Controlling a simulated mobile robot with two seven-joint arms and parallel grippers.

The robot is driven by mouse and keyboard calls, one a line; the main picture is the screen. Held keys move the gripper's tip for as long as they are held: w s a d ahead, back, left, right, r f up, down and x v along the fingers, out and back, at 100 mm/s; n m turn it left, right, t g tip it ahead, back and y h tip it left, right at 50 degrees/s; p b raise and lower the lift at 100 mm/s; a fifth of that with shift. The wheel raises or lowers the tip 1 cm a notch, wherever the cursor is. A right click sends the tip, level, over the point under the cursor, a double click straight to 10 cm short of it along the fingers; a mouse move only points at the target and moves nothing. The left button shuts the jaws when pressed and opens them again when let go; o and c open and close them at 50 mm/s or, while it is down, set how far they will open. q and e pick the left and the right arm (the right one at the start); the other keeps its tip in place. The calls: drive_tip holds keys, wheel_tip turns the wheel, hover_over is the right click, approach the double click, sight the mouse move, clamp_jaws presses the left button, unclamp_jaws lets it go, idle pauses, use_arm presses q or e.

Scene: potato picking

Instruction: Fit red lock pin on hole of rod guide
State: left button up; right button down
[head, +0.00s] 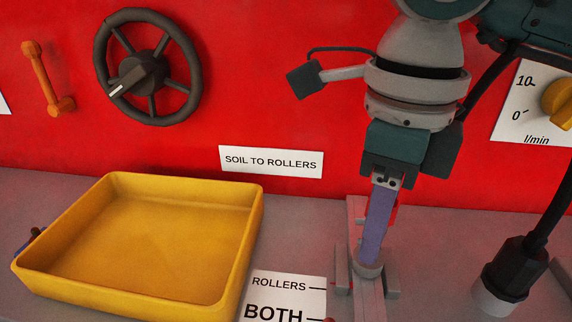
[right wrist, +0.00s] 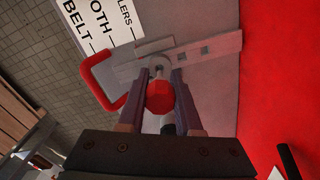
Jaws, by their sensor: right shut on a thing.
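My right gripper (head: 370,264) points down over the grey rod guide (head: 357,212) in the head view. In the right wrist view, the fingers of this gripper (right wrist: 159,74) are shut on the red lock pin (right wrist: 160,97), whose round red head shows between them. A grey ring-like part shows at the fingertips, against the rod guide (right wrist: 220,46), which has small square holes along its bar. In the head view the fingers mostly hide the pin. I cannot tell whether the pin's tip is in a hole. My left gripper is not in view.
A red U-shaped handle (right wrist: 98,85) lies close beside the guide, near the white ROLLERS/BOTH label (head: 285,293). A yellow tray (head: 38,287) stands on the grey ledge at left. A red panel with a black handwheel (head: 105,63) rises behind.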

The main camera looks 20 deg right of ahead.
drive_tip(key=shift+b, duration=0.3)
idle(0.6)
idle(0.9)
drive_tip(key=shift+f+b, duration=0.8)
drive_tip(key=shift+b, duration=0.1)
drive_tip(key=shift+r, duration=0.2)
drive_tip(key=shift+r+p, duration=0.35)
idle(0.4)
idle(0.4)
drive_tip(key=shift+b, duration=0.35)
